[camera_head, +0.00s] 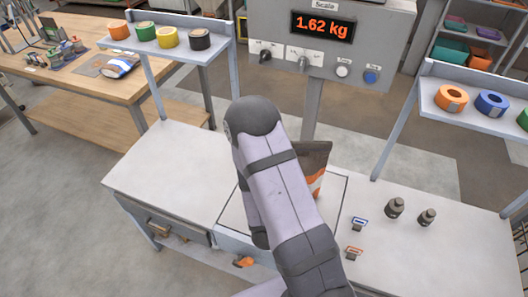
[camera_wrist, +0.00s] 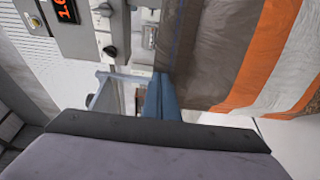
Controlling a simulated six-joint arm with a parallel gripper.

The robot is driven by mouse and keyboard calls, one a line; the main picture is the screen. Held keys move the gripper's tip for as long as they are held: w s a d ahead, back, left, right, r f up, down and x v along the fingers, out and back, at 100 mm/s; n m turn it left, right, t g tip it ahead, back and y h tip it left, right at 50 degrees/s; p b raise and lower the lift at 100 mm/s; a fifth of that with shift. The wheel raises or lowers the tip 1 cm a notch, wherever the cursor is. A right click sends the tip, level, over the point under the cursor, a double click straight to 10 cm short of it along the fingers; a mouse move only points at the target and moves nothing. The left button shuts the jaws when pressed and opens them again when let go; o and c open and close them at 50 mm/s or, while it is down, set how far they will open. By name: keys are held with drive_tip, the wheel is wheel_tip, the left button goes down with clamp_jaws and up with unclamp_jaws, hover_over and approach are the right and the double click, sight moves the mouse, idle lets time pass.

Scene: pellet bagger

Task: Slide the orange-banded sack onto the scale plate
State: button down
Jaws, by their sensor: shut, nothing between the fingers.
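The orange-banded sack (camera_head: 315,160) is a grey-brown bag, partly hidden behind my arm in the head view. It stands over the back right part of the scale plate (camera_head: 335,215), a black-outlined area in the white bench; its base is mostly hidden. In the wrist view the sack (camera_wrist: 212,50) fills the right side, with an orange, white and orange band. My gripper (camera_wrist: 160,98) shows there as blue-grey fingers, shut and empty, at the sack's left edge; I cannot tell if they touch it. My arm hides the gripper in the head view.
The scale display (camera_head: 322,26) reads 1.62 kg on a grey box behind the plate. Two dark weights (camera_head: 395,208) and small tags stand right of the plate. Shelves with tape rolls (camera_head: 167,37) flank the bench. The bench's left part (camera_head: 170,165) is clear.

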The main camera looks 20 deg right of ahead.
drive_tip(key=shift+r, duration=0.1)
wheel_tip(320, 180, up, 10)
drive_tip(key=p, duration=0.9)
drive_tip(key=shift+p, duration=0.3)
drive_tip(key=s+a+f+m+g+y, duration=0.1)
drive_tip(key=a+f+m+g+y, duration=0.6)
drive_tip(key=a+m, duration=0.1)
drive_tip(key=s+a+m+g+b, duration=0.1)
drive_tip(key=s+g, duration=0.3)
drive_tip(key=s, duration=0.5)
drive_tip(key=s+a+r+m+g+b, duration=0.1)
drive_tip(key=s+g, duration=0.4)
drive_tip(key=s, duration=0.5)
drive_tip(key=m+b, duration=0.1)
drive_tip(key=m, duration=0.1)
drive_tip(key=shift+s+a+r+m+y, duration=0.2)
drive_tip(key=shift+s+a+m+y, duration=0.05)
drive_tip(key=shift+m+y, duration=0.15)
